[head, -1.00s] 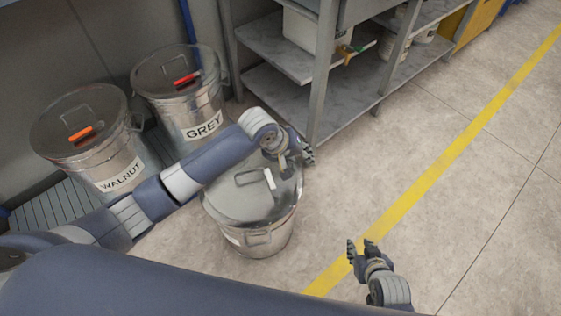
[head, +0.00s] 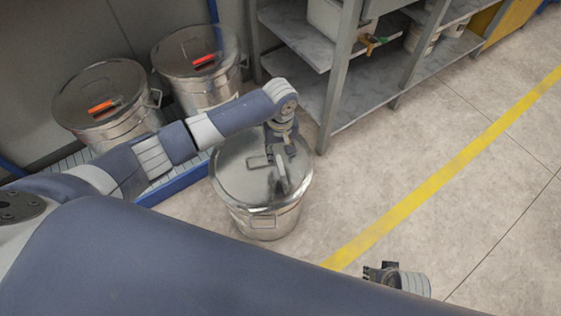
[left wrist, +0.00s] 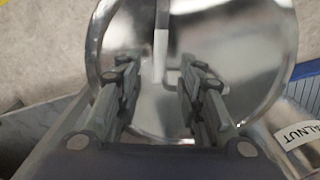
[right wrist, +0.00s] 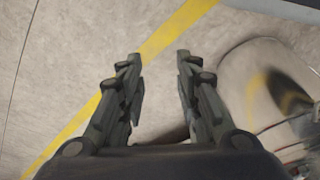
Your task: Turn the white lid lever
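The metal drum (head: 262,222) with a shiny lid (head: 235,178) stands on the floor in the middle of the head view. Its white lid lever (head: 283,184) is partly hidden there by my left gripper (head: 281,153), which is low over the lid. In the left wrist view the lever's white end (left wrist: 161,44) lies between the lines of my open left fingers (left wrist: 158,60), a little beyond their tips. Contact cannot be told. My right gripper (head: 379,272) is low at the bottom of the head view; its wrist view shows its fingers (right wrist: 157,60) open and empty.
Two drums with orange (head: 103,106) and red (head: 204,61) lid levers stand behind on a blue-edged platform (head: 180,182). A metal shelf (head: 343,85) stands behind the middle drum. Floor with a yellow line (head: 440,185) is clear to the right.

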